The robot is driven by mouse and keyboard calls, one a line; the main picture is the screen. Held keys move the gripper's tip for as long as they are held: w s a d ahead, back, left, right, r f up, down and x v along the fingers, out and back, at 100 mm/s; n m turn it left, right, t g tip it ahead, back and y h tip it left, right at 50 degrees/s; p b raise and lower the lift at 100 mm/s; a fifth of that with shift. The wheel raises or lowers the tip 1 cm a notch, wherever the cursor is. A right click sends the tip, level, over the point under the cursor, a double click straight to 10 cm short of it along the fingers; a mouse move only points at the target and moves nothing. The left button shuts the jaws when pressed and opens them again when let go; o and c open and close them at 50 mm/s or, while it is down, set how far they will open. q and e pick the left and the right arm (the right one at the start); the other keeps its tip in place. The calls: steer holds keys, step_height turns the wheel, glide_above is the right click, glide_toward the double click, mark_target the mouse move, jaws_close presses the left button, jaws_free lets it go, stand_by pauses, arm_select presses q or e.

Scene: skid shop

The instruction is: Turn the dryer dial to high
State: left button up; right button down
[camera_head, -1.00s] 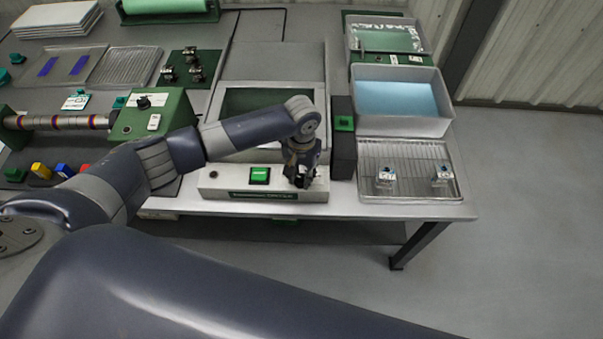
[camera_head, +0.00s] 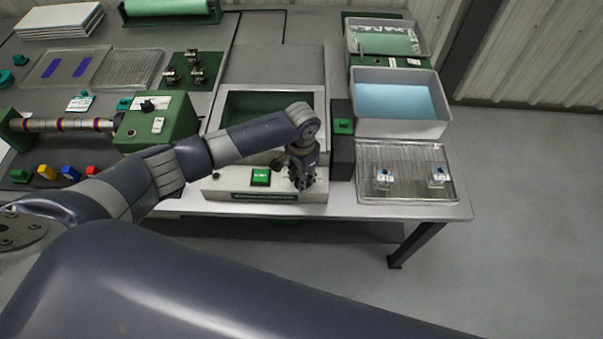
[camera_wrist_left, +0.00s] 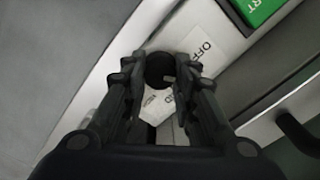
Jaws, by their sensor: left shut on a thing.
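The dryer's pale front panel (camera_head: 225,184) carries a green START button (camera_head: 260,177). My left gripper (camera_head: 302,184) points down at the panel's right end, to the right of the button, and hides the dial in the head view. In the left wrist view the dial is a dark round knob (camera_wrist_left: 160,70) between the fingertips of my left gripper (camera_wrist_left: 163,78), which is shut on it. A white label (camera_wrist_left: 196,50) reading OFF lies beside the knob. More lettering is partly covered, and I cannot tell the dial's setting. My right gripper is out of view.
A dark post with a green top (camera_head: 343,126) stands close to the right of my left gripper. A wire rack tray (camera_head: 405,166) and a blue-filled tub (camera_head: 440,126) are further right. A green machine (camera_head: 178,108) stands left of the dryer.

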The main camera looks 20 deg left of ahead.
arm_select(q)
steer(key=m, duration=0.3)
steer(key=shift+m+p, duration=0.4)
steer(key=m, duration=0.4)
steer(key=shift+m, duration=0.3)
steer(key=m, duration=0.9)
steer(key=shift+m, duration=0.3)
steer(key=o, duration=1.1)
steer(key=shift+r, duration=0.1)
